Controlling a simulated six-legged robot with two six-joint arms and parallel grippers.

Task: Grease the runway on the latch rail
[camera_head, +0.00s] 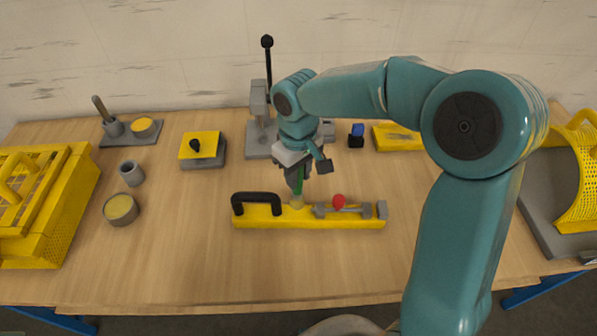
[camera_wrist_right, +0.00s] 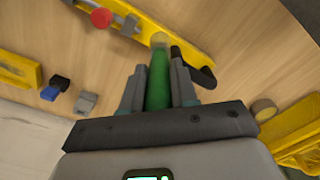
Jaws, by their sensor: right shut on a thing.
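The latch rail (camera_head: 310,222) is a yellow bar lying on the table in front of me, with a black handle (camera_head: 257,197) at its left and a grey bolt with a red knob (camera_head: 339,201) at its right. My right gripper (camera_head: 297,177) is shut on a green-handled brush above the rail. The brush (camera_wrist_right: 158,80) points down, its pale tip (camera_head: 296,202) at the rail between the handle and the bolt. I cannot tell whether the tip touches. The rail also shows in the right wrist view (camera_wrist_right: 185,35). My left gripper is not in view.
A round tin of yellowish grease (camera_head: 121,208) and a grey cup (camera_head: 131,173) stand left. Behind are a grey tray with a handled tool (camera_head: 113,127), a yellow-topped block (camera_head: 199,145) and a lever press (camera_head: 260,125). Yellow guards (camera_head: 45,200) flank the table. The front is clear.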

